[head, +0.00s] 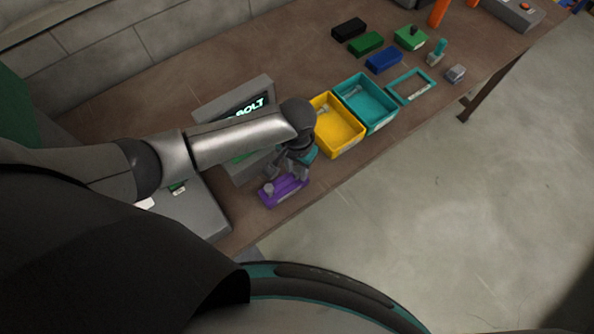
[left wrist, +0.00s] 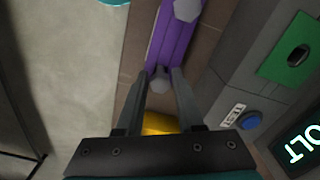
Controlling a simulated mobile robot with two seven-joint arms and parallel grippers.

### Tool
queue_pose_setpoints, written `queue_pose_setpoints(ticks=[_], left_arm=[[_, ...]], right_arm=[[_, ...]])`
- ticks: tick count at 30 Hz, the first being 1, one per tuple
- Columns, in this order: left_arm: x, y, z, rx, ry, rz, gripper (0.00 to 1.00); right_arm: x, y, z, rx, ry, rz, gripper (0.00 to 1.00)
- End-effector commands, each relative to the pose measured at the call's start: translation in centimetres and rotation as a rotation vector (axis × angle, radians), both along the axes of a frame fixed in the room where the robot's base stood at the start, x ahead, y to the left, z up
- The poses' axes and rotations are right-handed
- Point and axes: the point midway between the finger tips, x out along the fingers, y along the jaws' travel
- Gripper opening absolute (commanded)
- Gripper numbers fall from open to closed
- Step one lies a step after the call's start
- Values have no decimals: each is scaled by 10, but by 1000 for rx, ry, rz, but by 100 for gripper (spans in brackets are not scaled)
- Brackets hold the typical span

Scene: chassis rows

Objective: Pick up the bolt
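A purple holder (head: 287,193) sits near the table's front edge in the head view. One grey bolt (head: 268,188) stands on its left end. In the left wrist view the purple holder (left wrist: 172,45) shows a hex bolt head (left wrist: 187,10) at the top and another bolt head (left wrist: 159,82) at its near end. My left gripper (head: 297,177) is over the right end of the holder, pointing down. In the left wrist view its fingertips (left wrist: 163,76) are apart, one on each side of the nearer bolt head. I cannot tell if they touch it. My right gripper is not in view.
A grey console with a screen reading "BOLT" (head: 252,104) stands behind the arm. A yellow bin (head: 347,148) and a teal bin (head: 381,124) stand to the right. Farther off are a teal frame (head: 429,91) and several coloured blocks. Open floor lies beyond the front edge.

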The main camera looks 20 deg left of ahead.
Motion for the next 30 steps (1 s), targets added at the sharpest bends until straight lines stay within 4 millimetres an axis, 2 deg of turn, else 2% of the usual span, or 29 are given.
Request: queue_pose_setpoints(ticks=[1, 9, 24, 30], left_arm=[[0, 0, 0, 0, 0, 0, 30], [0, 0, 0, 0, 0, 0, 0], [0, 0, 1, 0, -1, 0, 0], [1, 0, 11, -1, -2, 0, 0]], right_arm=[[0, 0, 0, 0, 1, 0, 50], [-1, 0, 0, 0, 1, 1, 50], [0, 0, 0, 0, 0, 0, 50], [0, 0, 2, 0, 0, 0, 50]])
